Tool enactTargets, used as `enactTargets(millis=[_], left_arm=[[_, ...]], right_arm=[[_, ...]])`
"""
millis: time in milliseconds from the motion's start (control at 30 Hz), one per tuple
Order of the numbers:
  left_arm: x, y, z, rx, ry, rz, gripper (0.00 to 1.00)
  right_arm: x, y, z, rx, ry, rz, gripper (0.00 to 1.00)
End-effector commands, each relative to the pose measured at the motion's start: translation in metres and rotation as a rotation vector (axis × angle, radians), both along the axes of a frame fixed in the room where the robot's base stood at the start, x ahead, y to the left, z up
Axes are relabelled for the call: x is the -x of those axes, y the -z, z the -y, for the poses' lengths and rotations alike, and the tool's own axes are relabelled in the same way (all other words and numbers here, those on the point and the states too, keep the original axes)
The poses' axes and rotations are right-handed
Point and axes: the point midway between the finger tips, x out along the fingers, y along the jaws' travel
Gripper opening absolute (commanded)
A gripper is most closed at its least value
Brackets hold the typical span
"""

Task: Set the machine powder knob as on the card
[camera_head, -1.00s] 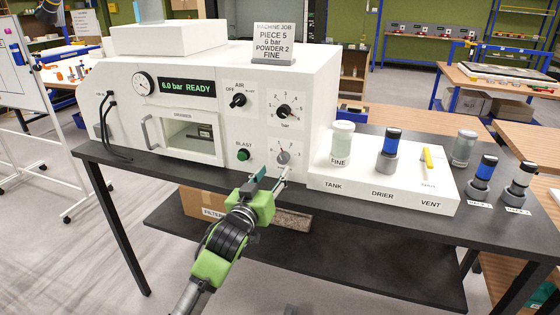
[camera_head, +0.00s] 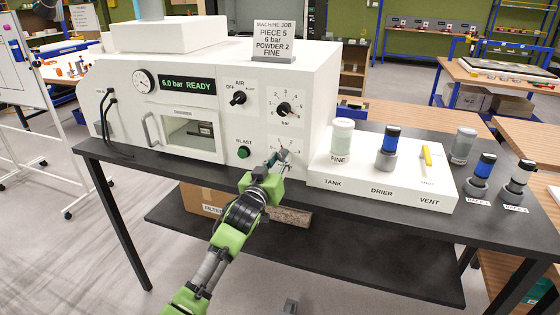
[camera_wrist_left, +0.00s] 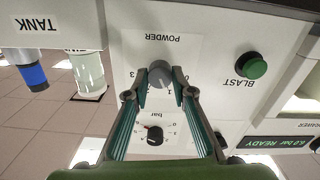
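The powder knob (camera_wrist_left: 160,74) is a grey round knob on the white machine's front, under the bar dial. My left gripper (camera_head: 277,158) is at this knob, with its fingertips on either side. In the left wrist view the gripper (camera_wrist_left: 160,82) looks closed on the knob, with no clear gap. The fingers hide parts of the powder scale, and I cannot read the knob's pointer. The card (camera_head: 275,42) on top of the machine reads PIECE 5, 6 bar, POWDER 2, FINE. My right gripper is not in view.
The bar knob (camera_head: 284,108), air knob (camera_head: 238,98) and green blast button (camera_head: 244,152) are close by. The display (camera_head: 188,86) reads 6.0 bar READY. To the right a white block (camera_head: 400,191) carries the FINE jar (camera_head: 342,137), a blue-topped drier (camera_head: 388,148) and a yellow vent lever (camera_head: 427,156).

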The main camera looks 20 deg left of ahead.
Motion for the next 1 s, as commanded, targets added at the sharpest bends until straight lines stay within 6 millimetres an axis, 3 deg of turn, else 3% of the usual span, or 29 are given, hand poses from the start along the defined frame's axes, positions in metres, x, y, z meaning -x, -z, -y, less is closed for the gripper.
enactTargets(millis=[467, 1000], left_arm=[[0.000, 0.000, 0.000, -0.070, 0.000, 0.000, 0.02], [0.000, -0.001, 0.000, -0.510, 0.000, 0.016, 0.02]], right_arm=[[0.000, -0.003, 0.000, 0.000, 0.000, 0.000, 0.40], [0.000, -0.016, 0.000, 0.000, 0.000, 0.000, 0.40]])
